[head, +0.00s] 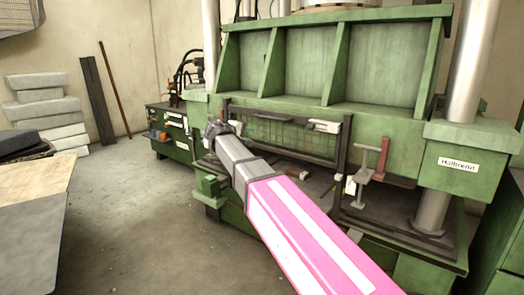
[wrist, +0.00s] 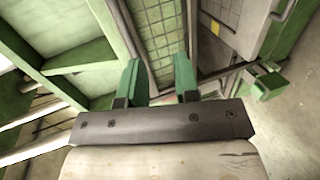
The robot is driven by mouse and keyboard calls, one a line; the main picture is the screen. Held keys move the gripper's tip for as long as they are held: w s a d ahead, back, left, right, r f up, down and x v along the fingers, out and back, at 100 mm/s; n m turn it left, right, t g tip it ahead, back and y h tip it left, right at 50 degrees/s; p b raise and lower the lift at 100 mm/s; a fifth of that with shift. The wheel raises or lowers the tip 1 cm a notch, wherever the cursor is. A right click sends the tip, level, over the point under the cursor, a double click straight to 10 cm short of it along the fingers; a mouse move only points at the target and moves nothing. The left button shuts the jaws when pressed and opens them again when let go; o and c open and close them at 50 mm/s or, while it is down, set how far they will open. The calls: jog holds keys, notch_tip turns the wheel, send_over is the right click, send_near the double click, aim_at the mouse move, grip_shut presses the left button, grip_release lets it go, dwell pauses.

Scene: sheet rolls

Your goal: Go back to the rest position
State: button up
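My arm reaches from the bottom right toward the green press in the head view, with a pink link and grey links before it. My gripper (head: 215,130) is at its far end, in front of the press's left side. In the wrist view my gripper (wrist: 158,78) shows two green fingers standing apart with nothing between them. It is open and empty. Its fingers are too small to make out in the head view.
The large green press (head: 385,140) fills the centre and right, close to my arm. A dark green cabinet (head: 175,138) stands to its left. Stacked pale blocks (head: 45,105) and a table (head: 35,190) are at left. The floor (head: 140,220) between the table and press is clear.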

jog(key=s+d+f+m+g+y, duration=0.2)
jog(key=s+d+f+g, duration=0.15)
jog(key=d+f, duration=0.65)
jog(key=s+d+f+m+g+y, duration=0.1)
jog(key=s+d+f+m+g, duration=0.35)
jog(key=f, duration=1.05)
jog(key=s+d+f+m+g+y, duration=0.1)
jog(key=s+d+f+y, duration=0.2)
jog(key=s+d+f, duration=0.2)
jog(key=s+d+f+m+g+y, duration=0.2)
jog(key=s+d+f, duration=0.4)
jog(key=s+f, duration=0.6)
jog(key=shift+s+d+y, duration=0.25)
jog(key=shift+s+y, duration=0.35)
jog(key=shift+s, duration=0.3)
jog(key=shift+o, duration=0.2)
jog(key=shift+m, duration=0.25)
